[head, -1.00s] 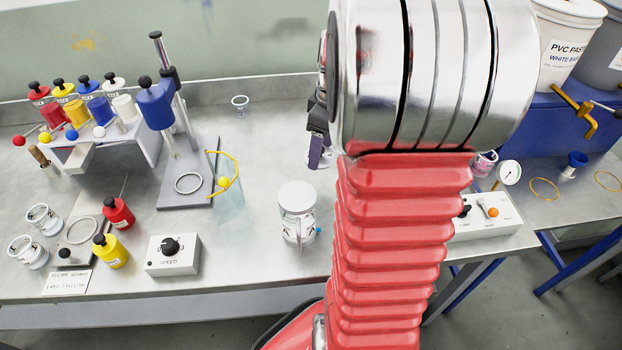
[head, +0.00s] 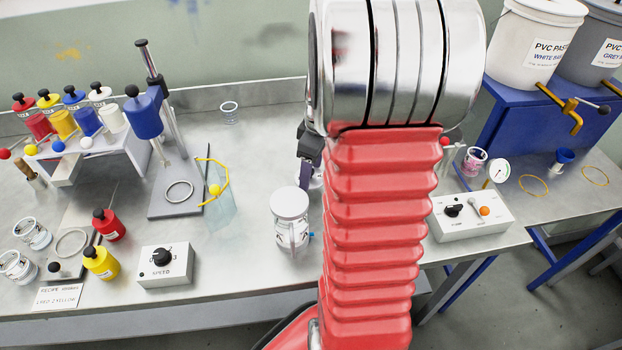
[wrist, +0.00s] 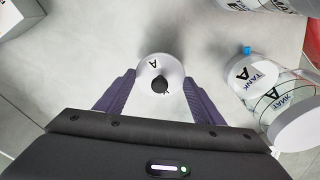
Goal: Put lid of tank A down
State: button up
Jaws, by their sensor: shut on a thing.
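The lid of tank A (wrist: 150,65) is a white disc with a black letter A and a black knob. In the wrist view it sits between the two purple fingers of my gripper (wrist: 159,78), which is shut on it at its sides. A soft shadow lies on the grey surface beyond it. Its exact height is hard to tell. Tank A (wrist: 262,78), a clear jar with a TANK A label, is to the right of my gripper in the wrist view.
A white-topped jar (head: 290,205) stands at the front of the metal bench. A speed box (head: 165,265), a stand with a blue mixer (head: 143,115) and several colour bottles are to the left. A control box (head: 470,215) is to the right. The bench behind my gripper looks clear.

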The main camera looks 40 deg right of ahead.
jog(key=shift+f, duration=1.9)
jog(key=o, duration=1.1)
jog(key=shift+c, duration=0.2)
notch_tip(320, 180, up, 12)
jog(key=s, duration=0.1)
jog(key=shift+s+d, duration=0.2)
jog(key=shift+d, duration=0.1)
